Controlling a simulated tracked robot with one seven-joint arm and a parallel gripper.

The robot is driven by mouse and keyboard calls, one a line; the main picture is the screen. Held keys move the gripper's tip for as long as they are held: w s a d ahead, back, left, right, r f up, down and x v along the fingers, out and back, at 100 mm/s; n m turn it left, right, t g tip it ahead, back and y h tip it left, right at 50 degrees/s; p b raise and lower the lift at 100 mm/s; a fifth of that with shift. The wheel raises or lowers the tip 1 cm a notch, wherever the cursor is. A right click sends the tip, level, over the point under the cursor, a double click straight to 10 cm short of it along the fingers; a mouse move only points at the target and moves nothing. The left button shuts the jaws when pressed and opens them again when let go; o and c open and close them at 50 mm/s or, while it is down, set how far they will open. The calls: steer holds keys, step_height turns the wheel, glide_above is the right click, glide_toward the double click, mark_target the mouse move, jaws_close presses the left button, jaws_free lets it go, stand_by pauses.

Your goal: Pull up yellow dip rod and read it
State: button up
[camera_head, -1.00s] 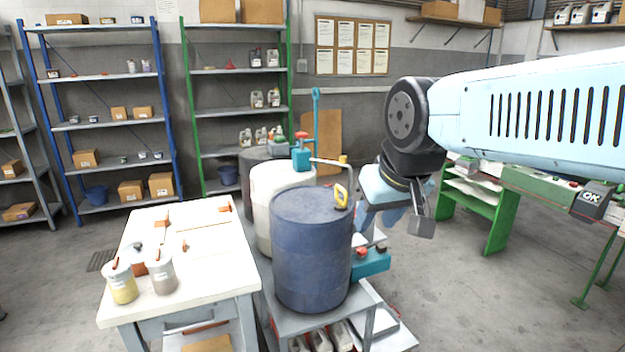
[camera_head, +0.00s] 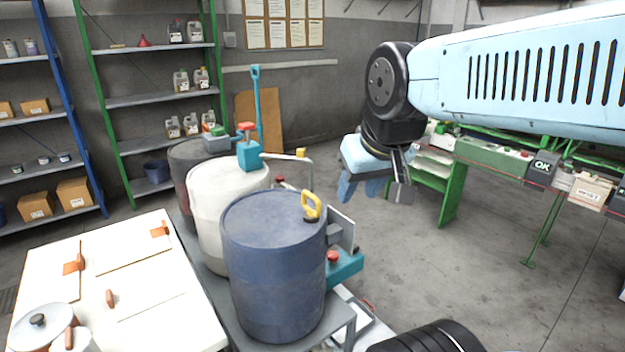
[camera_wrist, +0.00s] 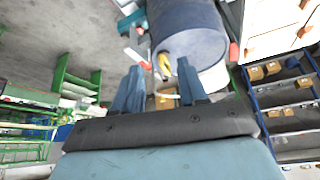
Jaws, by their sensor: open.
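The yellow dip rod handle (camera_head: 312,206) is a loop standing on the top of the blue drum (camera_head: 273,270), near its right rim. Its rod is hidden inside the drum. My gripper (camera_head: 362,190) hangs in the air to the right of and above the handle, apart from it, with fingers pointing down. In the wrist view the two blue fingers (camera_wrist: 158,92) are spread with nothing held between them. The yellow handle (camera_wrist: 164,65) shows beyond the fingertips, and the blue drum (camera_wrist: 185,35) lies past it.
A white drum (camera_head: 215,215) with a teal pump (camera_head: 249,153) and a bent pipe stands behind the blue drum. A teal box with a red button (camera_head: 340,265) is at the blue drum's right. A white table (camera_head: 120,290) is at left. Open floor lies right.

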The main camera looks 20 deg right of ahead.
steer(key=shift+w+d, duration=0.15)
steer(key=shift+w, duration=0.25)
steer(key=n+g+h, duration=0.2)
steer(key=n+g, duration=0.2)
steer(key=g, duration=0.1)
glide_above(312, 194)
steer(key=a, duration=0.3)
step_height(312, 194, down, 3)
steer(key=d+f, duration=0.1)
steer(key=f, duration=0.7)
steer(key=d+f, duration=0.1)
steer(key=f, duration=0.3)
steer(key=shift+d+f, duration=0.3)
steer(key=shift+f, duration=0.1)
